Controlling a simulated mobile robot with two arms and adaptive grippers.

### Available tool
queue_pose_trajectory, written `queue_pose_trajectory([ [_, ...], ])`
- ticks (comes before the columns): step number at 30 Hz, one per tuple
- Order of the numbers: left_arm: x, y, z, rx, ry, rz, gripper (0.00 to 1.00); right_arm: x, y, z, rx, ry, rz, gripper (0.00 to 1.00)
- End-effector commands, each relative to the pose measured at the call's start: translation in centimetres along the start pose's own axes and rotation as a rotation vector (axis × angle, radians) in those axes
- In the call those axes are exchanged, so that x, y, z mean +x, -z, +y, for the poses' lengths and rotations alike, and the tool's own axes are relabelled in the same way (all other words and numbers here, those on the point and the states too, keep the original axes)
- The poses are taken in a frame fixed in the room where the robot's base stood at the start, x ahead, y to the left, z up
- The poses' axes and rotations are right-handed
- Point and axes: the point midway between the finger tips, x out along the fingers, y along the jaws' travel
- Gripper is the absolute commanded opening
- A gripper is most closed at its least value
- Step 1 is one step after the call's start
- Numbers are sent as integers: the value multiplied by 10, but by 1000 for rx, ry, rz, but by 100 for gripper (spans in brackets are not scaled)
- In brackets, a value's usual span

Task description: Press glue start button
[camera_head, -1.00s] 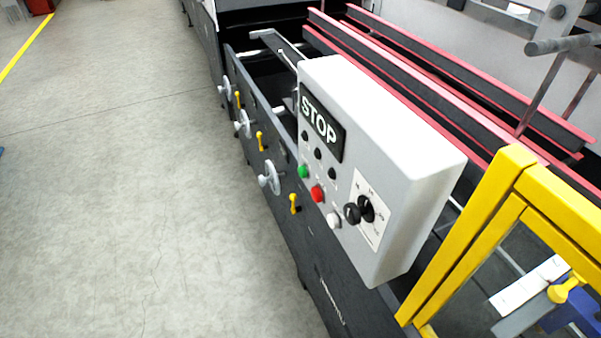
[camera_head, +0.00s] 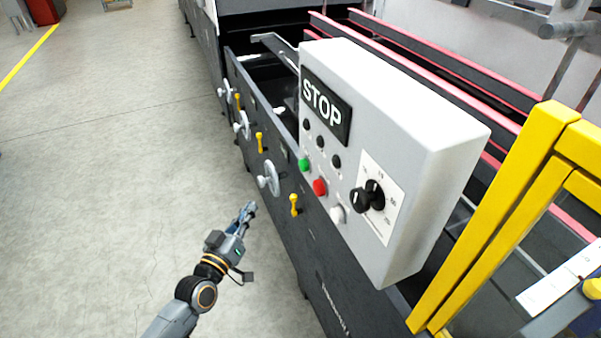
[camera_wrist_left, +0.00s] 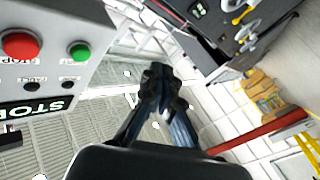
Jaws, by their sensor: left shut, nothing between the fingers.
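The white control box (camera_head: 400,120) with a black STOP sign (camera_head: 325,105) is mounted on the machine's side. Its front carries a green button (camera_head: 304,165), a red button (camera_head: 319,187), a white button (camera_head: 338,213) and a black rotary knob (camera_head: 368,197). The green button (camera_wrist_left: 80,52) and red button (camera_wrist_left: 20,46) also show at the upper left of the left wrist view. My left gripper (camera_head: 249,208) is shut and empty, left of and apart from the box. Its closed fingers (camera_wrist_left: 158,88) show in the left wrist view. My right gripper is not in view.
The dark machine frame (camera_head: 262,135) has handwheels (camera_head: 268,179) and yellow levers (camera_head: 294,205) sticking out beside my left gripper. A yellow guard frame (camera_head: 500,210) stands right of the box. The floor (camera_head: 110,190) to the left is clear.

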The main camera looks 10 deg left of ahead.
Motion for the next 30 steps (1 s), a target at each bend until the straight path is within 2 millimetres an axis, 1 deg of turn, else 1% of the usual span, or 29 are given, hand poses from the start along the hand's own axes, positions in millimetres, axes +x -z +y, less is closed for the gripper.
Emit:
queue_pose_trajectory([
  [1,3,21,12,-19,-33,53,0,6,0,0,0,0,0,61],
  [3,5,47,26,-45,-68,110,0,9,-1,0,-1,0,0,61],
  [6,4,71,41,-71,-103,162,0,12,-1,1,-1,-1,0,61],
  [9,3,84,48,-86,-120,188,0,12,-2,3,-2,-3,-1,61],
  [13,3,88,50,-91,-125,195,0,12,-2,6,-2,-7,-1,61],
  [23,6,86,52,-91,-123,194,0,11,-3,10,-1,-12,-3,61],
  [26,11,84,56,-93,-123,196,0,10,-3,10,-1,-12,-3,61],
  [30,24,79,69,-94,-124,196,0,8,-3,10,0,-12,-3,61],
])
